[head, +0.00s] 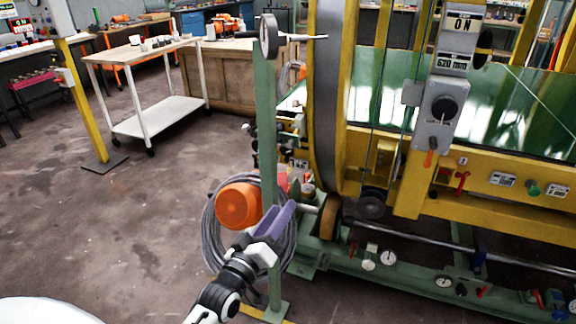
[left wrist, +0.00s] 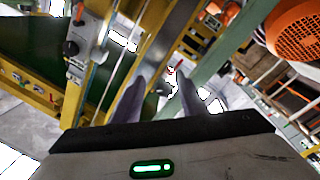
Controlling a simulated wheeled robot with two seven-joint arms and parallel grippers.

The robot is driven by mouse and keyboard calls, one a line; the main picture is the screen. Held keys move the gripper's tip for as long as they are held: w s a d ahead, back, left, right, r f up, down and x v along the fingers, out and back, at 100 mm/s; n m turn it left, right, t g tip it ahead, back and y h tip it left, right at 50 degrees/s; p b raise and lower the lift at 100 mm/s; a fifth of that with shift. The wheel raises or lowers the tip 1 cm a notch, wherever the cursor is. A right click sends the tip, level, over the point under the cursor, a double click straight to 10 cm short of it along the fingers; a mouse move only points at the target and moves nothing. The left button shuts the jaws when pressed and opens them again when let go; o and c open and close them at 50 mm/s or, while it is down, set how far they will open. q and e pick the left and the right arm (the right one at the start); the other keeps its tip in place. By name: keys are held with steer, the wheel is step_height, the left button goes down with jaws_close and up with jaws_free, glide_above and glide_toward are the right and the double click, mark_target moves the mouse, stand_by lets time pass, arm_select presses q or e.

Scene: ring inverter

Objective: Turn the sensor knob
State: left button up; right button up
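A black round knob (head: 444,108) sits on a grey box (head: 432,134) on a yellow post, below an "ON" sign and a "620 mm" display. I cannot tell for sure that it is the sensor knob. In the left wrist view a dark knob (left wrist: 71,48) on a grey panel shows at the upper left, beyond the fingers. My left gripper (head: 276,222) is low and well left of the knob, in front of the green post. In the left wrist view its two purple-grey fingers (left wrist: 162,90) stand apart with nothing between them. My right gripper is not in view.
The large ring (head: 327,100) and green post (head: 267,160) stand between gripper and knob. An orange motor (head: 239,205) and coiled cable (head: 212,245) are beside the gripper. Gauges and red levers line the green base (head: 420,275). A wooden-topped cart (head: 143,51) stands left; floor there is clear.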

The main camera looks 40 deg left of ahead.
mark_target(286, 152)
arm_select(q)
steer(key=w+a+r+n, duration=0.1)
steer(key=w+a+r, duration=0.1)
steer(key=w, duration=0.1)
steer(key=w+a+r+n+t+y, duration=0.1)
steer(key=w+a+r, duration=0.1)
steer(key=w, duration=0.1)
steer(key=w+a+r+n+y, duration=0.1)
steer(key=w+a+r, duration=0.1)
steer(key=w+r, duration=0.1)
steer(key=shift+w+a+b, duration=0.2)
steer(key=shift+w+b, duration=0.15)
steer(key=shift+w, duration=0.2)
steer(key=shift+w+a+r+t, duration=0.15)
steer(key=shift+w+t, duration=0.15)
steer(key=shift+w, duration=0.15)
steer(key=c, duration=0.8)
